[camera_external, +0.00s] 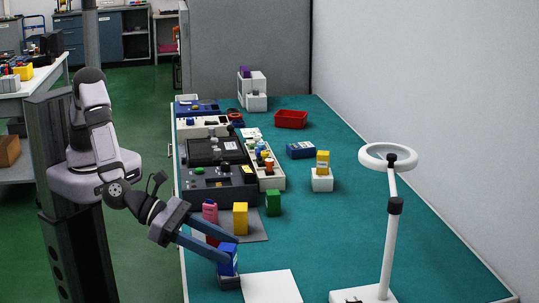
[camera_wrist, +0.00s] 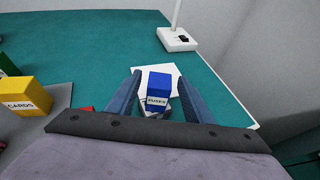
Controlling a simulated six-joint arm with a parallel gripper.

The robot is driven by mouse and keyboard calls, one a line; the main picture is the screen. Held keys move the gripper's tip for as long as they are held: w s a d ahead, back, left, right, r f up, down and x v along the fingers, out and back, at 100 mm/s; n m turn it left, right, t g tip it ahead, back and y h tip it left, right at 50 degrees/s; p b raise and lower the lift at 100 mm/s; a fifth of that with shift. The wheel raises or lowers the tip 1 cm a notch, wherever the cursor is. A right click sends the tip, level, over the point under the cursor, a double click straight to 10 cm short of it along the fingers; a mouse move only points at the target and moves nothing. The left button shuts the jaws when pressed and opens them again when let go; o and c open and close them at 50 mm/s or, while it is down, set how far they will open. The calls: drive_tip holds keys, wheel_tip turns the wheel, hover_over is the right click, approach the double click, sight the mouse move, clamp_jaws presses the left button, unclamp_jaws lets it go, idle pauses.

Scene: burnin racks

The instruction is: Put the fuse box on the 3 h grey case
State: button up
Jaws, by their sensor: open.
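The fuse box (camera_wrist: 158,97) is blue with a white "FUSES" label in the wrist view. In the external view the fuse box (camera_external: 228,262) stands near the front of the table, on or just above a small dark block (camera_external: 228,283). My gripper (camera_wrist: 159,78) is open, with one finger on each side of the fuse box and gaps visible between. My gripper (camera_external: 231,249) partly hides the box in the external view. Two dark grey cases, a farther one (camera_external: 203,157) and a nearer one (camera_external: 205,194), lie along the left table edge. No hour marking is readable on them.
A yellow box (camera_external: 240,220), a pink bottle (camera_external: 210,212) and a green box (camera_external: 273,203) stand between my gripper and the cases. A white sheet (camera_external: 271,288) lies beside the fuse box. A ring lamp (camera_external: 391,235) stands at right. The teal table's right middle is clear.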

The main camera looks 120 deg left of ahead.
drive_tip(key=b+v, duration=0.1)
drive_tip(key=v, duration=0.9)
drive_tip(key=shift+w, duration=0.1)
